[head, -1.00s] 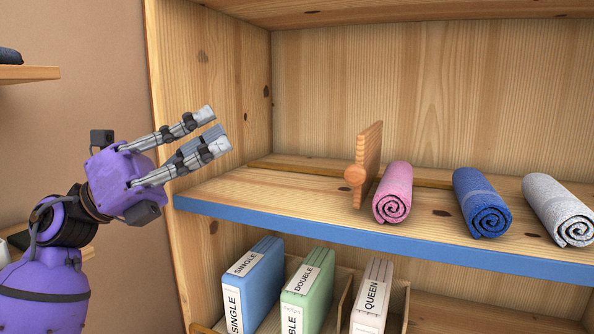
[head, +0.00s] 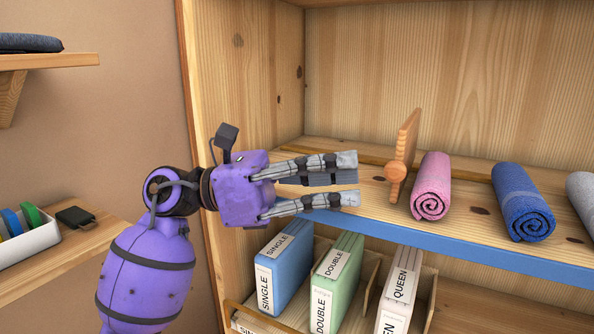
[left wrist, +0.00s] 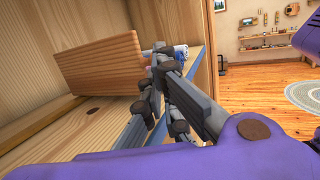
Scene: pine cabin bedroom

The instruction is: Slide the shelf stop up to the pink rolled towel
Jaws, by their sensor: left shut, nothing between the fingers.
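The shelf stop (head: 406,145) is an upright wooden board with a round knob (head: 396,172) on its front edge, standing on the blue-edged shelf. The pink rolled towel (head: 432,180) lies just right of it, with what looks like a narrow gap between them. My left gripper (head: 346,179) is shut and empty, left of the stop and apart from it, near the shelf's front edge. In the left wrist view the stop (left wrist: 100,62) stands beyond the fingers, which hide part of its near end and the towels. My right gripper is not in view.
A blue rolled towel (head: 523,203) and a grey one (head: 582,195) lie farther right. The shelf's blue front edge (head: 440,245) runs below my fingers. Labelled boxes (head: 338,275) stand on the level beneath. The shelf left of the stop holds no other objects.

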